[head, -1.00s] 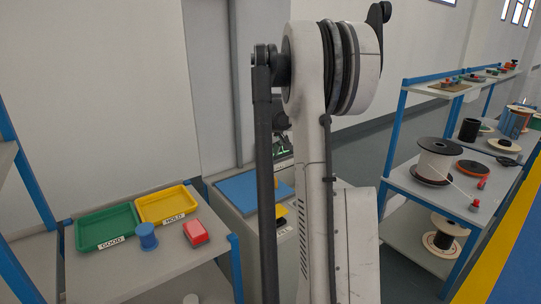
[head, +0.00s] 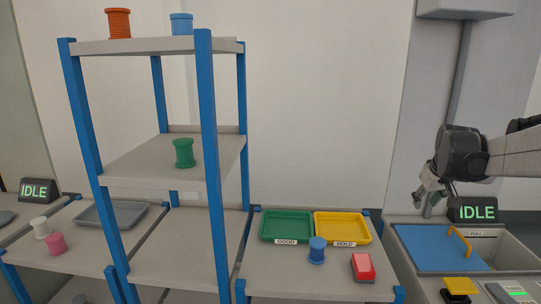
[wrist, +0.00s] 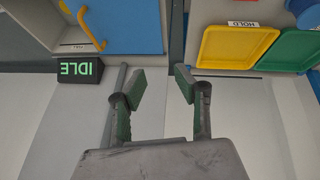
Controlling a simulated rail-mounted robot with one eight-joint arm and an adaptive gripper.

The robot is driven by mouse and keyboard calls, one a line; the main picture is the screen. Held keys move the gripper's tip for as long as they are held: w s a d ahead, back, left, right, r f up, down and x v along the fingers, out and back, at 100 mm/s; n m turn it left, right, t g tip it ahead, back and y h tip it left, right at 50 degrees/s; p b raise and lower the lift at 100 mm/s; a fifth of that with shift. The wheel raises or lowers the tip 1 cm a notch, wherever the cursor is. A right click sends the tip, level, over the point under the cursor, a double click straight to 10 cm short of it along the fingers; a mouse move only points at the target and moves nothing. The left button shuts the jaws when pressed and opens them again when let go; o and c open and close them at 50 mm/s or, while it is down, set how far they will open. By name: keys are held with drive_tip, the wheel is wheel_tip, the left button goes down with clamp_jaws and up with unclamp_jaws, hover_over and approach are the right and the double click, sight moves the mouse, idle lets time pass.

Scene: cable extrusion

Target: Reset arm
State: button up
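My gripper (head: 426,188) is at the right of the head view, in the air near the black IDLE display (head: 474,209) and above the left side of the blue lid (head: 425,248). The wrist view shows its two fingers (wrist: 161,82) spread apart with nothing between them. In that view the IDLE display (wrist: 80,69) appears upside down at left, with the blue lid (wrist: 133,25) above it. The yellow tray (wrist: 236,46) is to the right of the fingers, apart from them.
A green tray (head: 286,226) marked GOOD and a yellow tray (head: 341,229) marked HOLD sit on a bench with a blue spool (head: 317,250) and a red block (head: 362,267). A tall shelf (head: 128,161) with spools stands at left. The air between shelf and gripper is clear.

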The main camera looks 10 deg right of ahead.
drive_tip(key=s+a+r+n+t+y, duration=0.1)
drive_tip(key=s+a, duration=0.4)
drive_tip(key=a, duration=0.7)
drive_tip(key=s+a+r, duration=0.1)
drive_tip(key=s+a, duration=0.3)
drive_tip(key=a, duration=0.7)
drive_tip(key=s+a+f+y, duration=0.1)
drive_tip(key=s+a+f, duration=0.2)
drive_tip(key=s+a, duration=0.3)
drive_tip(key=s+a+f+t, duration=0.1)
drive_tip(key=s+a+f, duration=0.2)
drive_tip(key=s+a, duration=0.4)
drive_tip(key=shift+s+a+n+y, duration=0.2)
drive_tip(key=shift+a+n+y, duration=0.1)
drive_tip(key=shift+n+y, duration=0.1)
